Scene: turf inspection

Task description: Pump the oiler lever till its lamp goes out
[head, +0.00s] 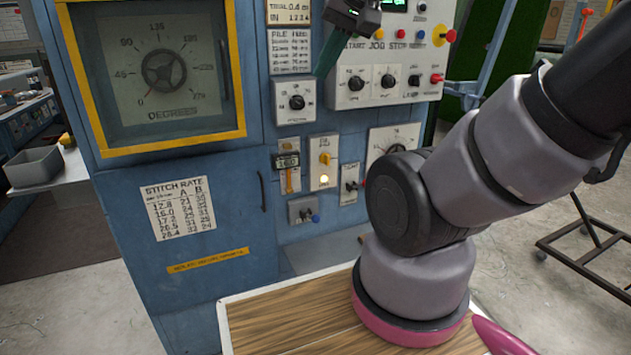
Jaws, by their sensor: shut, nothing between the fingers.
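The oiler panel (316,172) is a small pale plate on the blue machine front. My gripper (323,70) hangs in from the top edge, dark with greenish fingers pointing down and slightly left. Its fingers are shut and empty. It is well above the lever, apart from it, in front of the upper controls.
A knob plate (295,101) is just left below the gripper. A START/JOG/STOP panel (390,75) is to its right. A counter (287,162) and a small switch plate (349,184) flank the oiler panel. My arm fills the right side. A wooden top (280,325) lies below.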

